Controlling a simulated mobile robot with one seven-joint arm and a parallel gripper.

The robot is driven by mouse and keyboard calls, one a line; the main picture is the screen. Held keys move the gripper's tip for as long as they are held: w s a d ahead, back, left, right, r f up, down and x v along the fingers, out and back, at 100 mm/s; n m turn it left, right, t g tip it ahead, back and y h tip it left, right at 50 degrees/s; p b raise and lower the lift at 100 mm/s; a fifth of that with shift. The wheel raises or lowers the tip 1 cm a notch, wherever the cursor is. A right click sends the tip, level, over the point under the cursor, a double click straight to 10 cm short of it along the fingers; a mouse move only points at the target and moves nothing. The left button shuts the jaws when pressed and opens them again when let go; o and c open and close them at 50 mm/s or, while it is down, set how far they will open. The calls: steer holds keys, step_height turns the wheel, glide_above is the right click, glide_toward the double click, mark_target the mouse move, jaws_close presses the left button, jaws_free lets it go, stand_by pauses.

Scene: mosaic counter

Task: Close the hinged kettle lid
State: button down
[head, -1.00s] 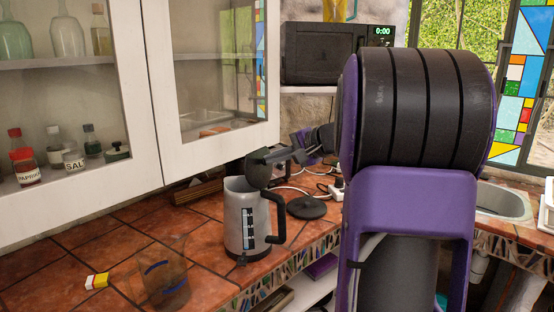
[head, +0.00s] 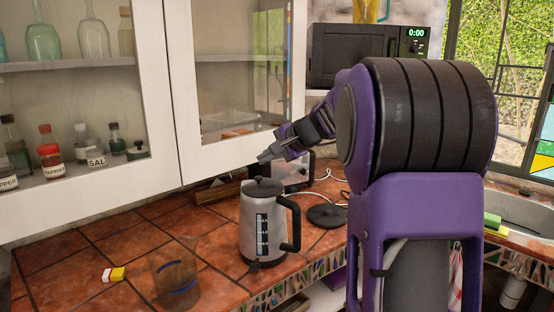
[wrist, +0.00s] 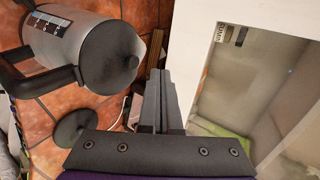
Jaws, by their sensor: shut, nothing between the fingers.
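The kettle (head: 254,222) stands upright on the tiled counter, grey with a dark handle on its right and a level window on its front. Its dark lid (head: 263,187) lies down flat over the top. The wrist view shows the kettle (wrist: 75,40) and its lid (wrist: 112,58) from above, with the lid covering the mouth. My gripper (head: 263,157) is above the kettle, apart from the lid. In the wrist view my gripper's fingers (wrist: 158,75) are together and empty, to the right of the lid.
White glass-fronted cabinets (head: 178,95) hang close behind my gripper. The round black kettle base (head: 327,215) lies right of the kettle. A brown glass (head: 174,278) and a small yellow-white block (head: 114,274) are at the front left. A microwave (head: 365,55) is at the back.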

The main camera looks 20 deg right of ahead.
mark_target(257, 177)
steer(key=x, duration=0.2)
steer(key=shift+w+a+f, duration=0.15)
steer(key=shift+w+a, duration=0.05)
steer(key=shift+w, duration=0.05)
steer(key=shift+p+x, duration=0.5)
steer(key=shift+x, duration=0.3)
steer(key=shift+w+a+f+g+p, duration=0.15)
steer(key=shift+w+f+g+p, duration=0.15)
steer(key=shift+p, duration=0.25)
steer(key=shift+w+a+f+g+h+p, duration=0.1)
steer(key=shift+f+g+h+p, duration=0.2)
steer(key=shift+f+p, duration=0.15)
steer(key=shift+f+b, duration=0.15)
steer(key=shift+b, duration=0.15)
